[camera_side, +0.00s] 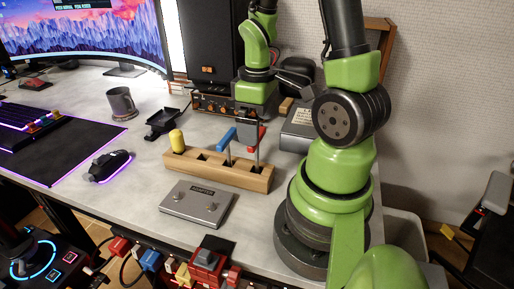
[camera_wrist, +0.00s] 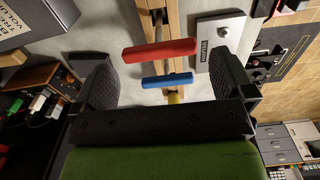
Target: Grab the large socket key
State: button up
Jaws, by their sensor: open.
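A wooden block (camera_side: 232,173) holds upright socket keys with coloured crossbar handles. The red-handled key (camera_wrist: 160,50) looks longer and nearer than the blue-handled key (camera_wrist: 167,80) in the wrist view. In the side view the blue handle (camera_side: 226,138) sits left of the red one, which is partly hidden. A yellow handle (camera_side: 177,140) stands at the block's left end. My gripper (camera_wrist: 160,66) is open and empty, its black fingers spread on either side of the red and blue handles. The sockets are hidden in the block.
A grey adapter plate (camera_side: 197,204) lies in front of the block. A metal box (camera_side: 299,129) stands behind right, beside my arm.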

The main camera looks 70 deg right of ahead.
send_over(257, 160)
jog(key=shift+w+d+f, duration=0.1)
jog(key=shift+d+f, duration=0.05)
jog(key=shift+f, duration=1)
jog(key=shift+d+f, duration=0.1)
jog(key=shift+f, duration=1.05)
jog(key=c, duration=0.7)
jog(key=shift+r, duration=0.1)
